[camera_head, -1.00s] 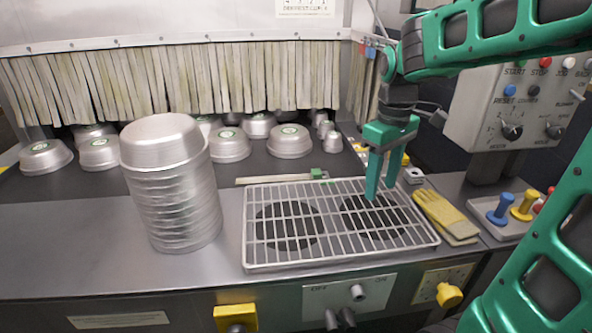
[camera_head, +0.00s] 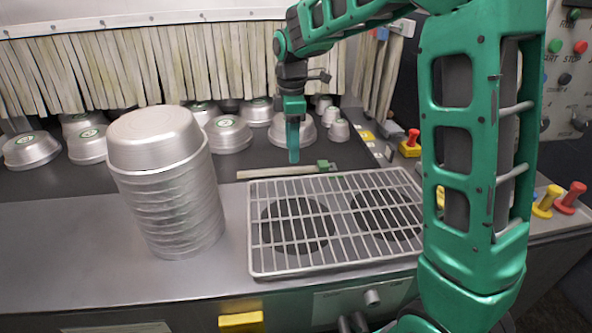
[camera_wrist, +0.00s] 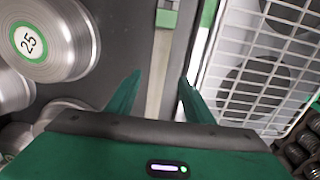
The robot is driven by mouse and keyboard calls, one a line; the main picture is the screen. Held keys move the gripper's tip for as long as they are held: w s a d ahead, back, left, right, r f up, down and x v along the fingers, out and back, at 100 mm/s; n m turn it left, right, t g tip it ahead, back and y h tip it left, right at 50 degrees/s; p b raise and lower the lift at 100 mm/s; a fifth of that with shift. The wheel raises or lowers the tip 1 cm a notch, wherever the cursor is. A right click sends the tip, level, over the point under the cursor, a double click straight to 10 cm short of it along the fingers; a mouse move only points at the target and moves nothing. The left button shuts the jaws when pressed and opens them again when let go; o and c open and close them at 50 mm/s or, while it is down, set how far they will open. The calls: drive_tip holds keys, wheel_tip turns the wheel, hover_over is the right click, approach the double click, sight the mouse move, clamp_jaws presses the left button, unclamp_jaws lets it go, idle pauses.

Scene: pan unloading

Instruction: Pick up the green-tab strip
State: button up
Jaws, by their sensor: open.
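The green-tab strip (camera_head: 275,172) is a thin pale bar with a green tab (camera_head: 326,165) at its right end. It lies on the dark surface just behind the wire rack. My gripper (camera_head: 293,158) hangs pointing down above the strip, near its middle. In the wrist view my gripper (camera_wrist: 158,85) has its two green fingers apart, with the strip (camera_wrist: 158,75) running between them. The green tab shows at the top of the wrist view (camera_wrist: 167,14). The fingers hold nothing.
The wire rack (camera_head: 252,235) lies close in front of the strip. A tall stack of metal pans (camera_head: 165,190) stands to the left. Several loose pans (camera_head: 228,134) sit behind, before the strip curtain (camera_head: 150,65). A yellow-red block (camera_head: 410,145) is at the right.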

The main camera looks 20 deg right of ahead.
sight(293, 170)
drive_tip(key=shift+w+d+f, duration=0.1)
drive_tip(key=shift+f, duration=1.35)
drive_tip(key=shift+w+d+f, duration=0.1)
drive_tip(key=shift+f, duration=1.3)
drive_tip(key=c, duration=1.1)
